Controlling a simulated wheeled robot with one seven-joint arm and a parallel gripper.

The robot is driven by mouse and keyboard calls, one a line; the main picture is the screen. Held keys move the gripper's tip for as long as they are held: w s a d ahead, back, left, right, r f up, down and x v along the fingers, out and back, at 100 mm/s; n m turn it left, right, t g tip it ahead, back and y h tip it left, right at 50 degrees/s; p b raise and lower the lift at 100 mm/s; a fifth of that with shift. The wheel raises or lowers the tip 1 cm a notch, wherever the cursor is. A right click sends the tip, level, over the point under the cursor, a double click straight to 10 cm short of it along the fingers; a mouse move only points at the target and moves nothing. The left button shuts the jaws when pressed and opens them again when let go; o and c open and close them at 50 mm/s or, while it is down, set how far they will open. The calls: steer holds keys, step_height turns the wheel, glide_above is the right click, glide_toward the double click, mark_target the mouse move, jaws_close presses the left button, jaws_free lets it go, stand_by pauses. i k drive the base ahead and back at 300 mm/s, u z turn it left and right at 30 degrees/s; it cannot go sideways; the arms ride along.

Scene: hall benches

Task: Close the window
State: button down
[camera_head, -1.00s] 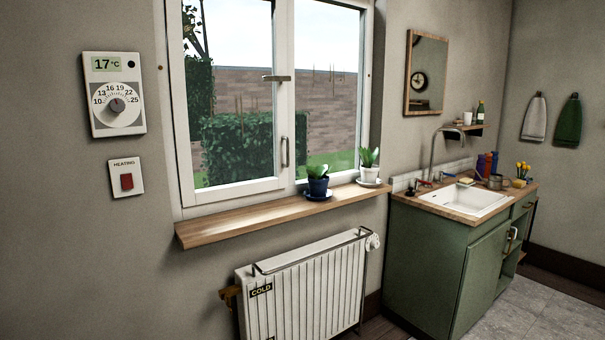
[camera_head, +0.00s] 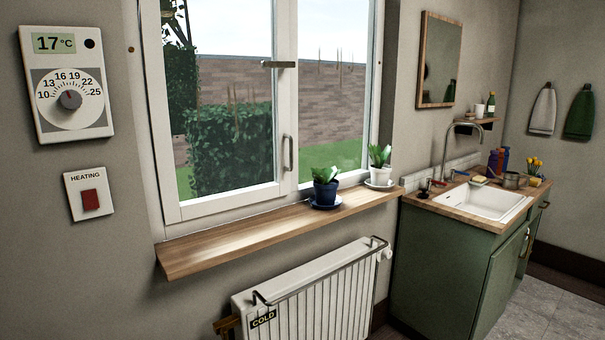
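The window (camera_head: 228,205) is in the wall at the centre-left of the head view, with a white frame and two glazed sashes side by side. A lever handle (camera_head: 279,64) sticks out horizontally on the middle upright. A grey vertical pull handle (camera_head: 287,153) is lower on the same upright. I cannot tell for sure whether the left sash stands slightly ajar from the frame. My gripper is not in view.
A wooden sill (camera_head: 235,243) juts out below the window. A blue pot plant (camera_head: 325,190) and a white pot plant (camera_head: 379,172) stand at its right. Below is a radiator (camera_head: 315,295). A thermostat (camera_head: 69,85) and heating switch (camera_head: 90,199) are left; a sink cabinet (camera_head: 445,262) is right.

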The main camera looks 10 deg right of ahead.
mark_target(173, 210)
steer(key=u, duration=0.3)
steer(key=i, duration=0.55)
steer(key=u, duration=0.5)
